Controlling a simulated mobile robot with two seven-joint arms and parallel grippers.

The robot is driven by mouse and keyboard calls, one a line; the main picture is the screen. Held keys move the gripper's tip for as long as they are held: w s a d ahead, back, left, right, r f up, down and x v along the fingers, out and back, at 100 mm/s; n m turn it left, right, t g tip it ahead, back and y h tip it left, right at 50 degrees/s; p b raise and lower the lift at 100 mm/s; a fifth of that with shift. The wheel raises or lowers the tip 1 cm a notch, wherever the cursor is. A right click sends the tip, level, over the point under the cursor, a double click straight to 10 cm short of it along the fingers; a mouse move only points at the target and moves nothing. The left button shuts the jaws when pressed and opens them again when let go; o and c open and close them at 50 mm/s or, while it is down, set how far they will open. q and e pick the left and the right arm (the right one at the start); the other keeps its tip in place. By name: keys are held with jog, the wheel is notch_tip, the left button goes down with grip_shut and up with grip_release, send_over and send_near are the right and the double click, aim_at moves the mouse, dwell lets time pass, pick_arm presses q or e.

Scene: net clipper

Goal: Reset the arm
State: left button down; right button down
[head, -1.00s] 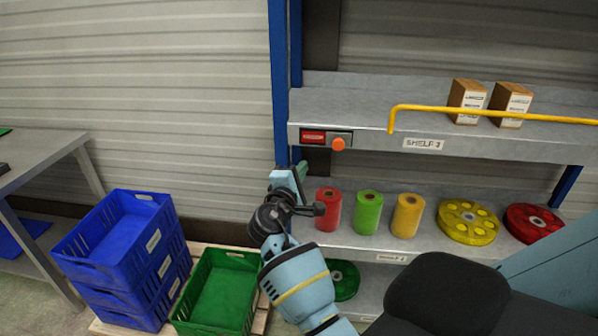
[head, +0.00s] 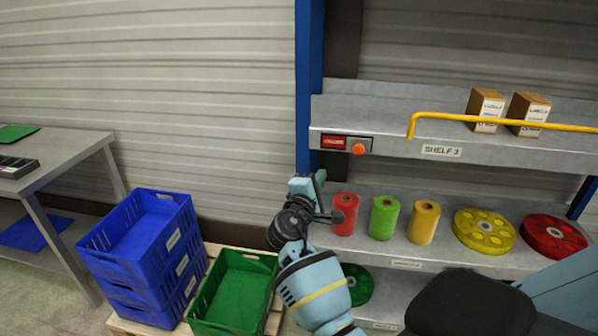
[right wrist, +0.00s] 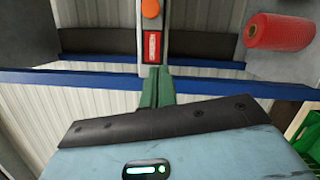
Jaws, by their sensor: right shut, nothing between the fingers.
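My right gripper (head: 319,178) is in the middle of the head view, on my light blue arm with black joints. It appears in front of the shelf's blue post, just left of the red roll. In the right wrist view its green fingers (right wrist: 157,72) are together with nothing between them. They point towards the red switch panel (right wrist: 151,46) with its orange button (right wrist: 150,8), apart from it as far as I can tell. My left gripper is not in view.
The shelf rack (head: 345,95) holds a red roll (head: 345,214), a green roll (head: 384,218), a yellow roll (head: 423,222), discs and two boxes. A yellow rail (head: 480,118) runs along the upper shelf. Stacked blue crates (head: 140,255), a green crate (head: 232,290) and a table (head: 75,150) stand left.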

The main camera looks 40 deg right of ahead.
jog(key=s+a+f+t+y, duration=0.1)
jog(key=s+a+f+y, duration=0.25)
jog(key=f, duration=0.45)
jog(key=s+a+f+t+y+p, duration=0.1)
jog(key=s+a+f+y, duration=0.25)
jog(key=f, duration=0.35)
jog(key=s+a+f+t+y, duration=0.1)
jog(key=s+a+f+y, duration=0.2)
jog(key=s+f, duration=0.35)
pick_arm(q)
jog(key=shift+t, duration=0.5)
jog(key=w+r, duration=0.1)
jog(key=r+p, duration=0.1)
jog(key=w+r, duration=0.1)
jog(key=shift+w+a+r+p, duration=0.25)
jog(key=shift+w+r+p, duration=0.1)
jog(key=shift+p, duration=0.05)
pick_arm(e)
jog(key=s+a+f+m+g+y, duration=0.1)
jog(key=s+a+f+m+y, duration=0.1)
jog(key=s+a, duration=0.3)
jog(key=s+a+f+m+g+y, duration=0.1)
jog(key=s+a+f+m+y, duration=0.1)
jog(key=s, duration=0.9)
jog(key=s+a+f+m+g+y, duration=0.1)
jog(key=s+a+f+y, duration=0.3)
jog(key=s+a, duration=0.4)
jog(key=shift+s+a+f+m+y, duration=0.3)
jog(key=shift+s+f+m, duration=0.15)
jog(key=shift+f+m, duration=0.35)
